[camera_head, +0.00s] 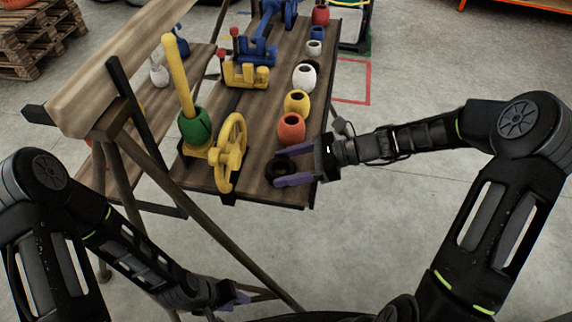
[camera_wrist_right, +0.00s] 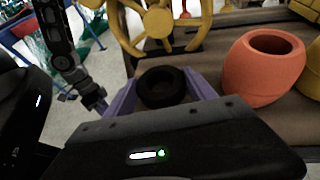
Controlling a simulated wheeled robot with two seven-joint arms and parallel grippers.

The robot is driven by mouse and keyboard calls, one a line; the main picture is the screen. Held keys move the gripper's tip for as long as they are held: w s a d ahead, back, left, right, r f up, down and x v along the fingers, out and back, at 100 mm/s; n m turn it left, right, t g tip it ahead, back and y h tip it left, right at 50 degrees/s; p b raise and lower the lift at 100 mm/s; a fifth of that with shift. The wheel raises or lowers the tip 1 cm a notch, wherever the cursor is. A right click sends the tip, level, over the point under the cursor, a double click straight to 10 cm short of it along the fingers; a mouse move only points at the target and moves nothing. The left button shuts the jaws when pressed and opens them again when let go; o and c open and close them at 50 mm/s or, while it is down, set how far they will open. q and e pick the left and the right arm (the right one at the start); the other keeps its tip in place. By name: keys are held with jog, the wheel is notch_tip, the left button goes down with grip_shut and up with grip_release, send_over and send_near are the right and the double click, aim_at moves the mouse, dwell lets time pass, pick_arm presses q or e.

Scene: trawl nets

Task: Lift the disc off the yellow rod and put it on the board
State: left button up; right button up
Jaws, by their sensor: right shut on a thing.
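The disc is a black ring (camera_head: 281,166) between the purple fingers of my right gripper (camera_head: 284,167), over the front right part of the wooden board (camera_head: 252,184). In the right wrist view the disc (camera_wrist_right: 162,87) lies between both fingers, with its hole facing up. I cannot tell whether it touches the board. The yellow rod (camera_head: 177,75) stands tilted at the board's left side, with a green float (camera_head: 195,127) around its lower part. My left gripper (camera_head: 236,298) hangs low at the bottom, away from the board; its finger opening is unclear.
A yellow handwheel (camera_head: 230,152) stands left of the disc. An orange float (camera_head: 291,129), a yellow float (camera_head: 297,103) and a white float (camera_head: 304,77) line the board's right side behind it. A wooden trestle beam (camera_head: 110,60) stands at left. Bare board lies between handwheel and floats.

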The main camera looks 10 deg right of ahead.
jog(key=shift+f, duration=0.2)
jog(key=o, duration=1.5)
jog(key=shift+o, duration=0.2)
jog(key=shift+d, duration=0.1)
jog(key=shift+v, duration=3.85)
